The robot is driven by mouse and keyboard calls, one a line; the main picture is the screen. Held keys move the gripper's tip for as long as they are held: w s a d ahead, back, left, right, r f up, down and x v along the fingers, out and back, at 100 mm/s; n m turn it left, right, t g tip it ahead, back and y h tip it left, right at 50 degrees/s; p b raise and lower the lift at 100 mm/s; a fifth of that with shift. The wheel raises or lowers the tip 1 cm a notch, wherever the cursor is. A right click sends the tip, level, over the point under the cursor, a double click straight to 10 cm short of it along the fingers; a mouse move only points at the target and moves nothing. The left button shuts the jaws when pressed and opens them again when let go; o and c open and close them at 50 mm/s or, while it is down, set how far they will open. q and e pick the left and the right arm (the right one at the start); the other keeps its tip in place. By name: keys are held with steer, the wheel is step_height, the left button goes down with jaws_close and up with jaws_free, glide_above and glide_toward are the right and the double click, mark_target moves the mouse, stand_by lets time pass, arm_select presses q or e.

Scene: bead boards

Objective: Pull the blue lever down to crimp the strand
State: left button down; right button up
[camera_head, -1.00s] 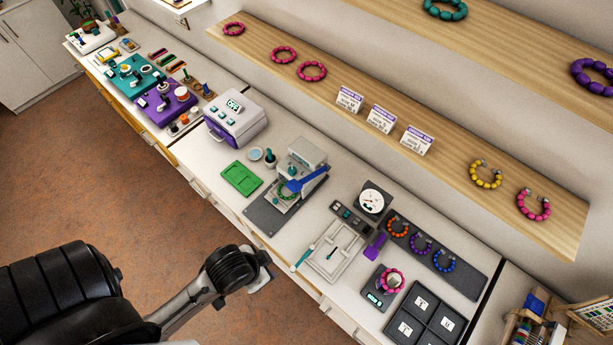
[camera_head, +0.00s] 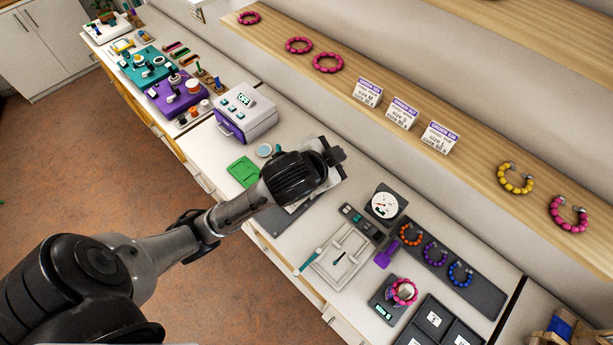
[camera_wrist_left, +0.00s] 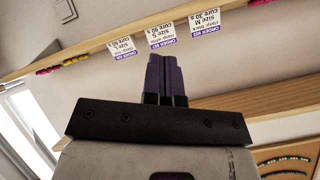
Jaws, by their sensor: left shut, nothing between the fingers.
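My left arm reaches across the counter in the head view, and its gripper (camera_head: 334,156) is over the crimping press, with the fingers hard to make out there. In the left wrist view the purple fingers (camera_wrist_left: 165,78) are shut together with nothing between them. The arm covers most of the press; part of its dark base (camera_head: 272,222) shows below the arm. The blue lever and the strand are hidden behind my arm, so I cannot tell whether the gripper touches the lever. My right gripper is not in view.
A purple and white machine (camera_head: 246,112) and a green tray (camera_head: 243,172) stand left of the press. A white tray (camera_head: 341,256), a dial gauge (camera_head: 383,205) and a dark bracelet board (camera_head: 478,287) lie to the right. A wooden shelf with cards (camera_head: 403,114) runs behind.

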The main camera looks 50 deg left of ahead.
arm_select(q)
steer(key=w+a+r+m+g+y+b, duration=0.1)
steer(key=w+a+r+b, duration=0.15)
steer(key=w+a, duration=0.3)
steer(key=w+a+r+m+g+b, duration=0.1)
steer(key=w+a+b, duration=0.25)
steer(key=w, duration=0.25)
steer(key=s+a+f+m+g+h, duration=0.2)
steer(key=a+f+m+g, duration=0.1)
steer(key=a+f+g, duration=0.6)
steer(key=s+d+f+m+g+h, duration=0.2)
steer(key=s+d+f+m+h, duration=0.1)
steer(key=m, duration=0.5)
steer(key=shift+s+d+g+h+p, duration=0.25)
steer(key=shift+s+g+h+p, duration=0.05)
steer(key=shift+s+h+p, duration=0.1)
steer(key=shift+f, duration=0.1)
